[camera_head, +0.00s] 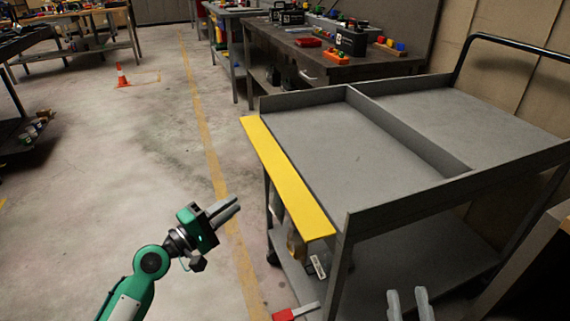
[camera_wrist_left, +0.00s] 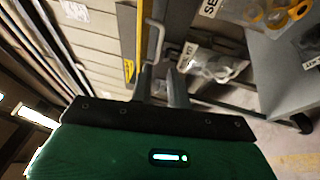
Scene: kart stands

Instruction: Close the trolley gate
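The grey trolley (camera_head: 400,175) stands at the right in the head view. Its yellow gate (camera_head: 287,180) lies folded outward along the left edge, roughly level with the tray, leaving that side of the tray open. My left gripper (camera_head: 230,208) is left of the gate, apart from it in the head view, with its fingers pointing toward it. In the left wrist view its fingers (camera_wrist_left: 160,90) are spread, with a yellow strip (camera_wrist_left: 130,55) and a metal handle (camera_wrist_left: 157,40) just beyond them. My right gripper (camera_head: 409,302) is open and empty at the bottom edge, in front of the trolley.
Labelled bags (camera_wrist_left: 215,62) hang near the left fingers. A red-ended item (camera_head: 293,312) is low by the trolley's front leg. A dark workbench (camera_head: 335,62) with boxes stands behind the trolley.

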